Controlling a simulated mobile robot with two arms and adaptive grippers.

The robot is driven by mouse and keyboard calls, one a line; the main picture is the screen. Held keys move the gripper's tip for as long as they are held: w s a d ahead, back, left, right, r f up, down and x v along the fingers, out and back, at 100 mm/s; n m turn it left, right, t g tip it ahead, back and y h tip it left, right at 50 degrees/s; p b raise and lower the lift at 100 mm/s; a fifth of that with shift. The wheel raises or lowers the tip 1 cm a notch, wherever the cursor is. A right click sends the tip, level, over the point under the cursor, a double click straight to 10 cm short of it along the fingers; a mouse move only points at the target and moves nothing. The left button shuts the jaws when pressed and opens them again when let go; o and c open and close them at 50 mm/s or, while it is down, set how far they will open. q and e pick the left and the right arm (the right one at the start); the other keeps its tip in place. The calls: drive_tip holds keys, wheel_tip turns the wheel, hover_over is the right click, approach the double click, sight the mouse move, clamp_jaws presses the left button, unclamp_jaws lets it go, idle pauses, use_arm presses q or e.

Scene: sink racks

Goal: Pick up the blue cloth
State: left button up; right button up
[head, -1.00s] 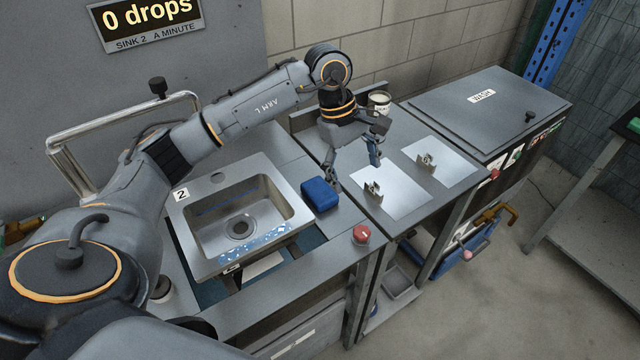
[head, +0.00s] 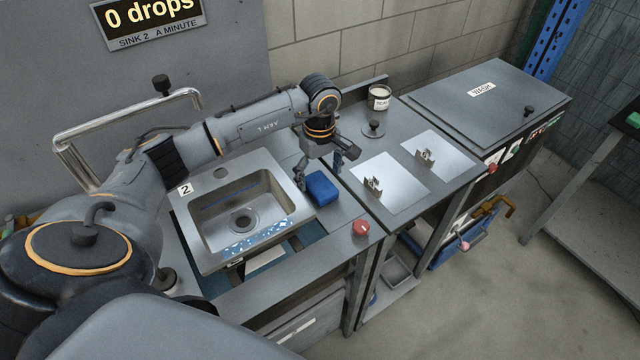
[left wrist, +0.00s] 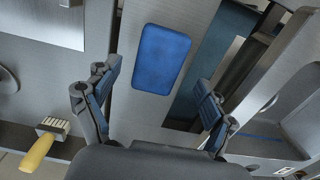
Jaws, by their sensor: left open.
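The blue cloth (head: 321,188) is a small folded pad lying on the counter just right of the sink. It also shows in the left wrist view (left wrist: 161,58), flat, beyond and between my fingers. My left gripper (head: 320,177) hangs over the cloth in the head view, pointing down, one finger on each side. In the left wrist view its fingers (left wrist: 152,105) are spread wide with nothing between them. The gripper appears apart from the cloth; the exact height is hard to tell. My right gripper is not in view.
The sink (head: 245,215) is left of the cloth. A red button (head: 361,228) stands at the front edge. Two pale plates with small metal brackets (head: 372,187) lie to the right, with a jar (head: 379,97) behind. A yellow-handled brush (left wrist: 41,146) shows in the left wrist view.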

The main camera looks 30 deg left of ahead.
sight(320, 184)
use_arm(q)
wheel_tip(320, 184, down, 2)
drive_tip(key=shift+w+f+p, duration=0.1)
drive_tip(key=shift+f+p, duration=0.1)
drive_tip(key=shift+p, duration=0.15)
drive_tip(key=shift+f, duration=0.45)
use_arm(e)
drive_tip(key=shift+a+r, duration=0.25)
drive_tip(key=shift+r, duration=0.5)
use_arm(q)
drive_tip(key=shift+c, duration=0.2)
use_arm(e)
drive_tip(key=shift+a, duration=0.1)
use_arm(q)
drive_tip(key=c, duration=1.1)
